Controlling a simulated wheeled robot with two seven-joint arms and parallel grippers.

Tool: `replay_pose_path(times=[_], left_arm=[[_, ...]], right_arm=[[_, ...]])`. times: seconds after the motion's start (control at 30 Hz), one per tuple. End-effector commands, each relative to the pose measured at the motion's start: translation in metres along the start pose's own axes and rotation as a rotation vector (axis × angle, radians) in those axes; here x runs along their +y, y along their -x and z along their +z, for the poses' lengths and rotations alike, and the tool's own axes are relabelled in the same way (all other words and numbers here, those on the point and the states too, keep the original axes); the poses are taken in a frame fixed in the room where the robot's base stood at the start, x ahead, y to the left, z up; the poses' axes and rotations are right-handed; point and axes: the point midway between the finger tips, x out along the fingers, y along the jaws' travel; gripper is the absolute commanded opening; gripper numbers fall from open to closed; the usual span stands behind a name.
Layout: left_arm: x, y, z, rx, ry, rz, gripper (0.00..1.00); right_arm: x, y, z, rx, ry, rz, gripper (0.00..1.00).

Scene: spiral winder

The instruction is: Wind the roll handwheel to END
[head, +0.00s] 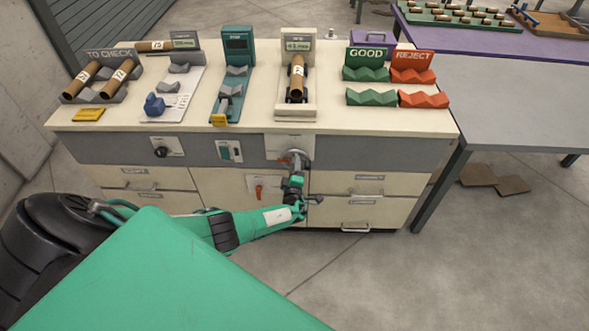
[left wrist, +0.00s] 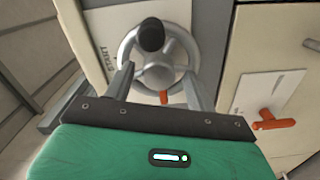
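The roll handwheel (head: 304,158) is a grey wheel on a light plate at the front of the bench, partly hidden by my gripper. In the left wrist view the handwheel (left wrist: 159,74) faces me, with a black knob (left wrist: 151,35) at its top and a red-orange mark (left wrist: 164,97) at its lower edge. "START" is printed on the plate left of the wheel; I cannot see an END mark. My left gripper (head: 296,176) is in front of the wheel. Its fingers (left wrist: 158,73) are spread and empty, below the knob. Contact with the wheel cannot be told. My right gripper is not in view.
A red-orange lever (left wrist: 273,124) on a plate is right of the wheel in the left wrist view. Above the wheel, a cardboard roll (head: 297,77) sits in a stand with a display. Drawers lie below.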

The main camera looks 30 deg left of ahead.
Motion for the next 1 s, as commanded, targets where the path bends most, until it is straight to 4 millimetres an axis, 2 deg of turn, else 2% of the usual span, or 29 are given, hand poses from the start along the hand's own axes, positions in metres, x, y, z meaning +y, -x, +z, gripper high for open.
replay_pose_path(times=[0.17,0.27,0.37,0.53,0.8,1.0], left_arm=[[0.001,0.001,0.0,0.0,0.001,0.001,0.56],[0.001,0.009,0.0,-0.002,0.001,0.0,0.56],[0.002,0.024,-0.001,-0.003,0.001,-0.001,0.56],[0.002,0.059,-0.001,-0.002,0.003,-0.002,0.56],[0.0,0.113,0.0,-0.002,0.001,-0.001,0.56],[0.0,0.134,0.0,-0.001,0.001,0.0,0.56]], right_arm=[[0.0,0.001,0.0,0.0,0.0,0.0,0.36],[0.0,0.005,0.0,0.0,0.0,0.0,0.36],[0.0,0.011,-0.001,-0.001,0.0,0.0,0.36],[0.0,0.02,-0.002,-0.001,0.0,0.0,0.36],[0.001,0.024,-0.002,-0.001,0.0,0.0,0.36],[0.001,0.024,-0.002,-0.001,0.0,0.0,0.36]])
